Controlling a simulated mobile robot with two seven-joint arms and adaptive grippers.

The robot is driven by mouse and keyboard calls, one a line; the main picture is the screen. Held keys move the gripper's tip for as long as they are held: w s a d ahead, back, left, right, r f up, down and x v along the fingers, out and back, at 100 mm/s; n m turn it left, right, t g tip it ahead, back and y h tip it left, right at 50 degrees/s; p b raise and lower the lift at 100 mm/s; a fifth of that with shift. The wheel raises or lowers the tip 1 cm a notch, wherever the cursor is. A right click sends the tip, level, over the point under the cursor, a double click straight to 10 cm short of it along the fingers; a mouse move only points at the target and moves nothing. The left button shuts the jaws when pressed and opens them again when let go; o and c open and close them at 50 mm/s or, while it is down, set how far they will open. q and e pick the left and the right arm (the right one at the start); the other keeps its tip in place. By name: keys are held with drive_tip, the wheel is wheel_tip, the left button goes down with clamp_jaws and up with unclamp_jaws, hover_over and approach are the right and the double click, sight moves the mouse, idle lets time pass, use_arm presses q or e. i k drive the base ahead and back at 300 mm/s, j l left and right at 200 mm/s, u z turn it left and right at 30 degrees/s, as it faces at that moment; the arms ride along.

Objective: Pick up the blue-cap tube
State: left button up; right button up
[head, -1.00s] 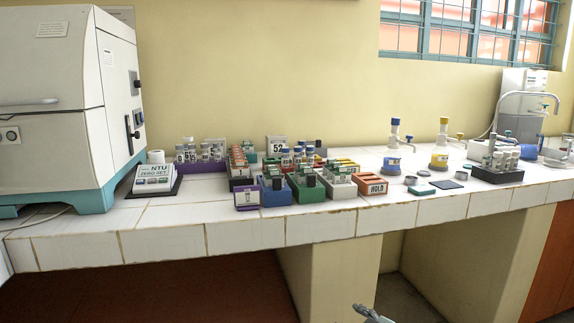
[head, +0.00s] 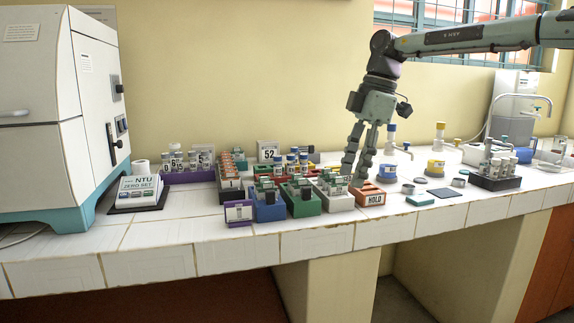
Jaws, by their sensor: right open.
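Blue-capped tubes (head: 291,160) stand upright together behind the front row of coloured racks, at the middle of the bench. I cannot tell which single one the task means. My right gripper (head: 354,174) points down, open, with its fingers apart. Its fingertips appear near the white-labelled rack (head: 334,197) and the orange HOLD block (head: 371,196), right of the blue-capped tubes. I see nothing held between the fingers. My left gripper is not in view.
A blue rack (head: 269,207) and a green rack (head: 302,202) line the front. An NTU device (head: 138,190) and a large white incubator (head: 45,120) stand at left. A dark tube rack (head: 495,181) stands at right. The front tiles are mostly clear.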

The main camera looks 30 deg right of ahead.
sight(291, 158)
drive_tip(key=i+l, duration=0.2)
drive_tip(key=i, duration=0.2)
drive_tip(key=i+l, duration=0.2)
drive_tip(key=i, duration=0.25)
drive_tip(key=i+l, duration=0.2)
drive_tip(key=i, duration=0.2)
